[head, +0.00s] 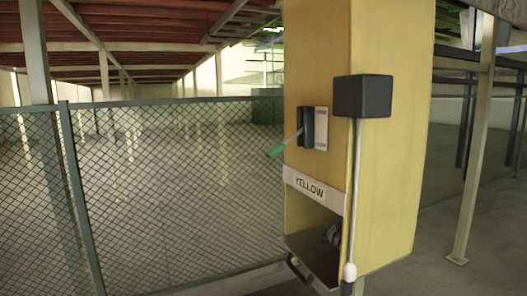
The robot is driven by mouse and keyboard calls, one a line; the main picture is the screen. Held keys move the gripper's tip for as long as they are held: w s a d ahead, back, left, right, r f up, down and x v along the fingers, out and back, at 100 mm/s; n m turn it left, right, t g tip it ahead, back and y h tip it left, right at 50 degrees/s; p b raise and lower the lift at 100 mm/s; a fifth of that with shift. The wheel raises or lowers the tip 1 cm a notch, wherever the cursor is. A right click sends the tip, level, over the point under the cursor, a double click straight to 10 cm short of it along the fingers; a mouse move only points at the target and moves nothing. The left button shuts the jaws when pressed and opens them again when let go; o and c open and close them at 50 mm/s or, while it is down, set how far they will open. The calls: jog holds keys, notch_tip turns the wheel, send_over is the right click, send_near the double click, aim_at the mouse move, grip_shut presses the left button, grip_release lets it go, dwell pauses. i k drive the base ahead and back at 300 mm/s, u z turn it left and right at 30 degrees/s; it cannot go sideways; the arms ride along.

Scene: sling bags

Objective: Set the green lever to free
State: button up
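The green lever (275,151) is on the left face of a tall yellow cabinet (384,190). Its pale rod runs from a dark housing (307,128) down and left to a green grip, so it tilts downward. A white plate (321,128) behind the housing has small marks near its top and bottom, too small to read. My gripper is not in view.
Below the lever are a white "YELLOW" sign (314,190) and an open bay (322,225) with something dark inside. A black box (362,96) with a hanging white-tipped rod (352,200) juts from the cabinet's corner. A mesh fence (170,190) stands left.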

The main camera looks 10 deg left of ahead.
aim_at(274, 150)
jog(key=u, duration=0.1)
jog(key=i, duration=1)
jog(key=z, duration=0.1)
